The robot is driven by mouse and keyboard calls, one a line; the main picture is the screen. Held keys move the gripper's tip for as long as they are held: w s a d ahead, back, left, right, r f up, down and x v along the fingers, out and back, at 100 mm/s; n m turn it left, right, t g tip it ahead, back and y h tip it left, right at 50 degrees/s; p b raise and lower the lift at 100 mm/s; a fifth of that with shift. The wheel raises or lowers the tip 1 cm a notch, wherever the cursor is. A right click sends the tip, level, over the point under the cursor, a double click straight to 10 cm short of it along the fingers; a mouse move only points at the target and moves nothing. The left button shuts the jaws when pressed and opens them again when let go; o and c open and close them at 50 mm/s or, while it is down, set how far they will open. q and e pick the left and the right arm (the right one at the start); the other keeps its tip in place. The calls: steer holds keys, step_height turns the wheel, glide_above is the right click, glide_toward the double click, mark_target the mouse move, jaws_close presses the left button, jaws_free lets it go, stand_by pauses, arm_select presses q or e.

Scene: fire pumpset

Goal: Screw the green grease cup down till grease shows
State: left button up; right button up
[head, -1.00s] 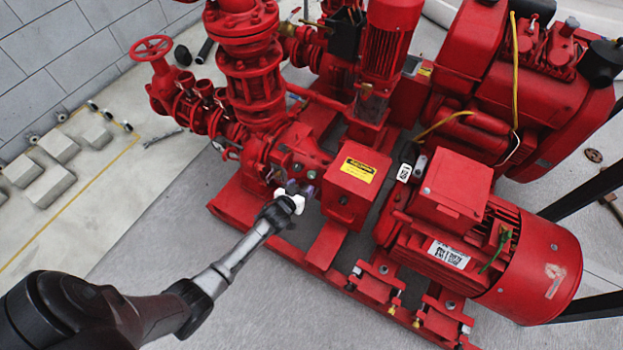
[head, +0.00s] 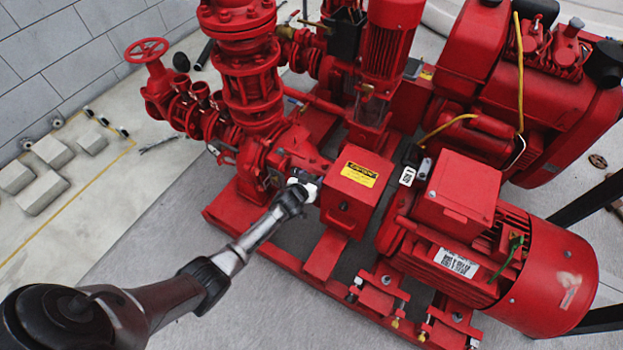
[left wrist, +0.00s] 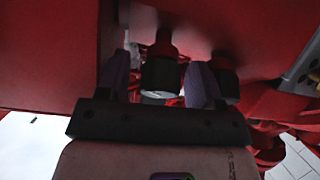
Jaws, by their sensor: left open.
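My left gripper (head: 311,182) reaches in from the lower left, its tip between the red pump casing (head: 290,150) and the red coupling guard (head: 358,190) with a yellow label. In the left wrist view the two purple-grey fingers (left wrist: 159,84) are open. A dark cylindrical part (left wrist: 160,72) with a pale grey lower rim shows between them, with space at its sides. I see no green on it, so I cannot tell if it is the grease cup. No green cup stands out in the head view. The right gripper is not in view.
A red motor (head: 470,245) with a green wire sits right of the guard. A red valve handwheel (head: 146,50) and piping stand at the left. Grey blocks (head: 42,190) lie on the floor.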

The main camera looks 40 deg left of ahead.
arm_select(q)
steer(key=c, duration=0.9)
steer(key=m+h+p, duration=0.1)
steer(key=m+p, duration=0.1)
steer(key=m, duration=0.1)
steer(key=shift+r, duration=0.2)
steer(key=m+h+p, duration=0.1)
steer(key=m+p, duration=0.1)
steer(key=m, duration=0.1)
steer(key=shift+h, duration=0.3)
steer(key=m, duration=0.2)
steer(key=m+h+p, duration=0.1)
steer(key=m, duration=0.1)
steer(key=shift+f+g+h, duration=0.1)
steer(key=shift+g+h, duration=0.2)
steer(key=shift+f+m+g+h+p, duration=0.1)
steer(key=shift+m+g+h+p, duration=0.25)
steer(key=shift+m, duration=0.8)
steer(key=shift+m+g+h+p, duration=0.25)
steer(key=shift+m+g+p, duration=0.15)
steer(key=shift+m, duration=0.75)
steer(key=shift+d, duration=0.1)
